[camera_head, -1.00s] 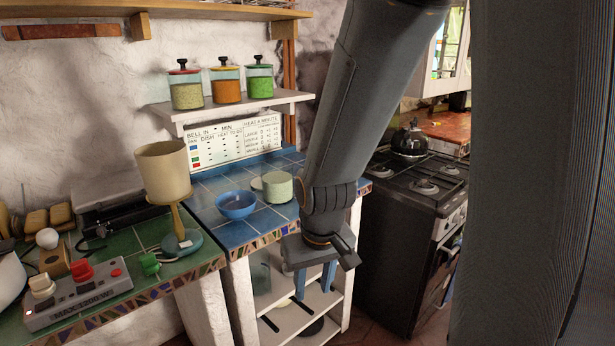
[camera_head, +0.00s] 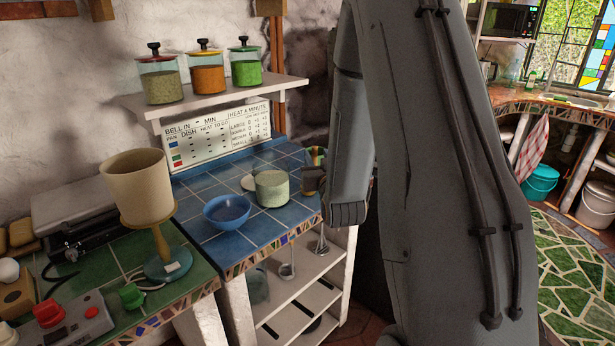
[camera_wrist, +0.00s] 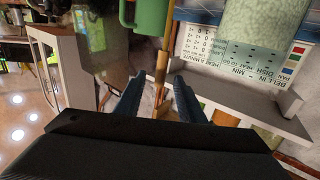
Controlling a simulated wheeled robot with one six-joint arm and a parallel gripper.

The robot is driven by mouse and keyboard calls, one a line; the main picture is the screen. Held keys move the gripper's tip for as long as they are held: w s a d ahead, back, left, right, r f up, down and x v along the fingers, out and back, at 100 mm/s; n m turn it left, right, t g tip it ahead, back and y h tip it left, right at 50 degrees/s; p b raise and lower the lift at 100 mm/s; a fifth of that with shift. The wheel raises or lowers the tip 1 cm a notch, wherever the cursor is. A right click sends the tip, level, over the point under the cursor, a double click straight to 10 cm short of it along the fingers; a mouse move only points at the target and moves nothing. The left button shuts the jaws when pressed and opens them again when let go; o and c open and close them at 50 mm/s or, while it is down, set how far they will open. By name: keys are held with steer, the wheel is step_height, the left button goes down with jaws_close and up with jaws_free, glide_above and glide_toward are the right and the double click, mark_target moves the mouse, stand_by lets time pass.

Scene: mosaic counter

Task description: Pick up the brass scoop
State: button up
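In the wrist view, a slim brass-coloured piece (camera_wrist: 160,68) stands between and just beyond my fingertips; it looks like a handle, likely the brass scoop's. A clear gap shows on both sides of it, and whether the fingers are level with it is hard to tell. My gripper (camera_wrist: 159,82) has its two blue fingers apart, with nothing clamped. In the head view my arm hides the gripper. A brownish-gold item (camera_head: 313,180) shows beside my arm at the blue counter's right edge, mostly hidden; I cannot tell if it is the same piece.
A green mug-like object (camera_wrist: 152,15) is close beyond the brass piece. A pale green pot (camera_head: 272,189) and a blue bowl (camera_head: 227,210) stand on the blue tiled counter (camera_head: 195,185). A beige lamp (camera_head: 139,187) is left. A shelf with jars (camera_head: 207,75) is above.

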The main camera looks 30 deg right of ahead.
mark_target(316, 151)
steer(key=shift+r+p+x, duration=0.15)
steer(key=shift+p+x, duration=0.15)
steer(key=shift+x, duration=0.5)
steer(key=shift+r+p+x, duration=0.15)
steer(key=shift+p+x, duration=0.1)
steer(key=shift+x, duration=0.5)
steer(key=p+x, duration=0.2)
steer(key=x, duration=0.2)
steer(key=shift+w+d, duration=0.1)
steer(key=shift+w, duration=0.25)
steer(key=shift+r, duration=0.1)
jaws_close()
